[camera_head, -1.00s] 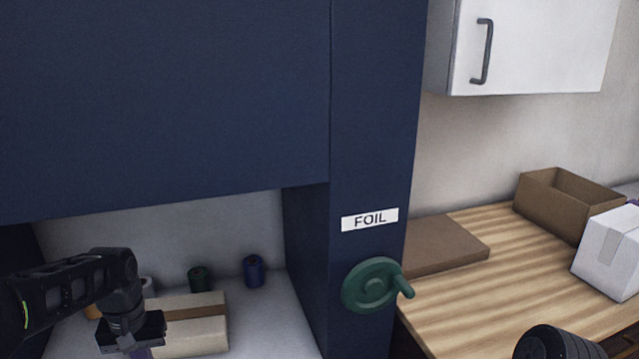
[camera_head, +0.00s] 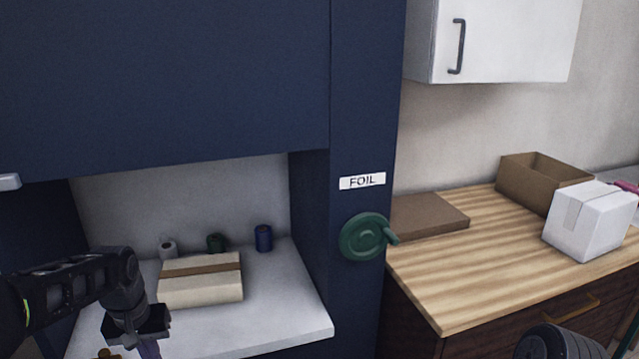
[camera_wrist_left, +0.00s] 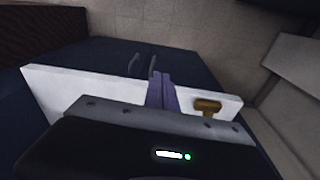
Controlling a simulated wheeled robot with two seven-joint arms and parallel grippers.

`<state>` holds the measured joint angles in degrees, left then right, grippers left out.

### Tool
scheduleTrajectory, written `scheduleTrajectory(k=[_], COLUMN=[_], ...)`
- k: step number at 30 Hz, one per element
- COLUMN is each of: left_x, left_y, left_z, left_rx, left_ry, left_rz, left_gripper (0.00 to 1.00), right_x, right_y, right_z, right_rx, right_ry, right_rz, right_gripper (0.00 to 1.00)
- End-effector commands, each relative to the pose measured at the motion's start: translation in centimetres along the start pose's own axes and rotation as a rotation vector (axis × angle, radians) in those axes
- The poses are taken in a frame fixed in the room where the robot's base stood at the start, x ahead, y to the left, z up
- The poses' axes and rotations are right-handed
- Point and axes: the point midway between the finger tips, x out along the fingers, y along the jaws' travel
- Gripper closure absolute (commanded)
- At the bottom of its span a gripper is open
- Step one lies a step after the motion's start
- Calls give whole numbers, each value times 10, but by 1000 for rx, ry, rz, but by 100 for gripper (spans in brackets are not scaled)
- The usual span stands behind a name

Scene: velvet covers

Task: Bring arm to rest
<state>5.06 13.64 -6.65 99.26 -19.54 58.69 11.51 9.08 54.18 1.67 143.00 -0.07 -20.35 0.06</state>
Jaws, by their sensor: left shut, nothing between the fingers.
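My left gripper (camera_head: 149,349) hangs at the lower left in the head view, partly cut off by the bottom edge. In the left wrist view its purple fingers (camera_wrist_left: 162,92) are together with nothing between them. They appear in front of the white shelf edge (camera_wrist_left: 75,86); whether they touch it I cannot tell. My left arm (camera_head: 70,285) reaches in from the left, bent down at the wrist. At the bottom right a dark rounded part of my right arm (camera_head: 558,344) shows; its gripper is out of view.
A beige box (camera_head: 200,285) and several spools, including a blue one (camera_head: 264,238), stand on the white shelf (camera_head: 290,318). A green crank (camera_head: 362,238) sticks out below the FOIL label (camera_head: 362,181). The wooden counter (camera_head: 470,270) holds an open carton (camera_head: 540,185) and a white box (camera_head: 590,222).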

Motion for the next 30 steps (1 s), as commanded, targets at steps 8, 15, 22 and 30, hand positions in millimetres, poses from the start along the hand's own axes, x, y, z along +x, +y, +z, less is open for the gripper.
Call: scheduleTrajectory(k=[8,15,22,30], left_x=[22,90,208,280], left_y=[30,90,162,188], left_z=[-23,-15,84,258], left_rx=[40,94,105,80], left_ry=[142,234,223,18], left_rz=[80,192,312,343], left_gripper=[100,100,100,100], right_x=[0,0,0,0], right_y=[0,0,0,0], right_z=[0,0,0,0], right_rx=[0,0,0,0], right_ry=[0,0,0,0], right_rz=[0,0,0,0], right_gripper=[78,78,78,78])
